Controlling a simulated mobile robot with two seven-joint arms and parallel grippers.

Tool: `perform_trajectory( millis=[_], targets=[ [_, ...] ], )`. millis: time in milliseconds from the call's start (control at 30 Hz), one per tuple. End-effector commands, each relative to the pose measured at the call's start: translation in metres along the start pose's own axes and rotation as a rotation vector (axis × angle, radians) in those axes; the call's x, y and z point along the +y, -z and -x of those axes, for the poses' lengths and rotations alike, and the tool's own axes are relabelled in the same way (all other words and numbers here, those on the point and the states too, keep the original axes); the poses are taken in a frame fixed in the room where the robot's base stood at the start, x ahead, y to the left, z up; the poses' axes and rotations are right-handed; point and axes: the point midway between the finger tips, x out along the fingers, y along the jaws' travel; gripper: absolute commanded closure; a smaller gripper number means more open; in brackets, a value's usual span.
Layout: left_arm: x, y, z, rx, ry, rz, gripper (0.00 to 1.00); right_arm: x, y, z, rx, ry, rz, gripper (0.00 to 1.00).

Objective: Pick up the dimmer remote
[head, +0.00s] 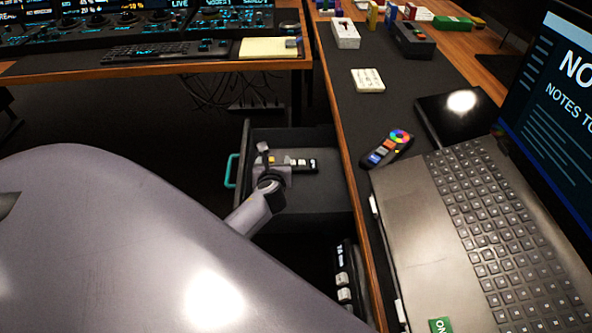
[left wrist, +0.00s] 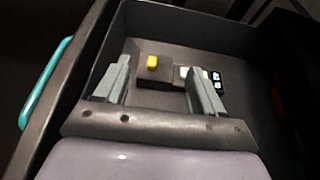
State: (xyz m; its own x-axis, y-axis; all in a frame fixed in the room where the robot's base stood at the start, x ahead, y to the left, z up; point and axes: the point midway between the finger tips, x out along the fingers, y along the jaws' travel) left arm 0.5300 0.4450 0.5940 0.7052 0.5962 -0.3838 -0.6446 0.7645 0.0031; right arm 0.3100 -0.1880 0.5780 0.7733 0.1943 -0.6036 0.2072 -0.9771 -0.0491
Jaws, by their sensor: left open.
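A small dark remote (head: 304,165) with yellow, white and black parts lies in the open drawer; it also shows in the left wrist view (left wrist: 154,78). It looks like the dimmer remote, though its label is too small to read. My left gripper (head: 274,161) is open over the drawer at this remote. In the left wrist view its two fingers (left wrist: 160,82) stand apart with part of the remote showing between them, and the right finger covers some of it. I cannot tell how far above it the fingertips are. My right gripper is not in view.
The drawer (head: 318,196) has raised walls and a teal handle (head: 231,170). A colour-wheel remote (head: 389,149) lies on the desk beside a laptop (head: 470,220). Black-and-white items (head: 343,278) show below the drawer. The drawer floor right of the gripper is clear.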

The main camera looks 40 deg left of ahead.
Motion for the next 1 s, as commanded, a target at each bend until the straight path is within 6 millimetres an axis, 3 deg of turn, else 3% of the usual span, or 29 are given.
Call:
perform_trajectory(
  millis=[33, 100, 467, 600, 800, 1000],
  targets=[
    [0.0, 0.011, -0.004, -0.001, 0.001, 0.001, 0.31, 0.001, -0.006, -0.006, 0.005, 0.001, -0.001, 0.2],
    [-0.001, 0.014, -0.006, -0.001, 0.001, 0.001, 0.31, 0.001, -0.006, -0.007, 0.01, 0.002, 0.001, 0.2],
    [0.0, 0.019, -0.033, 0.0, 0.001, 0.002, 0.31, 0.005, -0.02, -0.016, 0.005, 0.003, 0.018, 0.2],
    [0.001, 0.025, -0.051, -0.001, 0.001, 0.004, 0.31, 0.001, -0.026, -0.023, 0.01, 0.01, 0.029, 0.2],
    [0.001, 0.025, -0.073, -0.001, 0.001, 0.003, 0.31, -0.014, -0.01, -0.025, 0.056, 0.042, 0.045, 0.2],
    [0.001, 0.022, -0.077, -0.001, 0.001, 0.002, 0.31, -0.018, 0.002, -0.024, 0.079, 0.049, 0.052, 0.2]
  ],
)
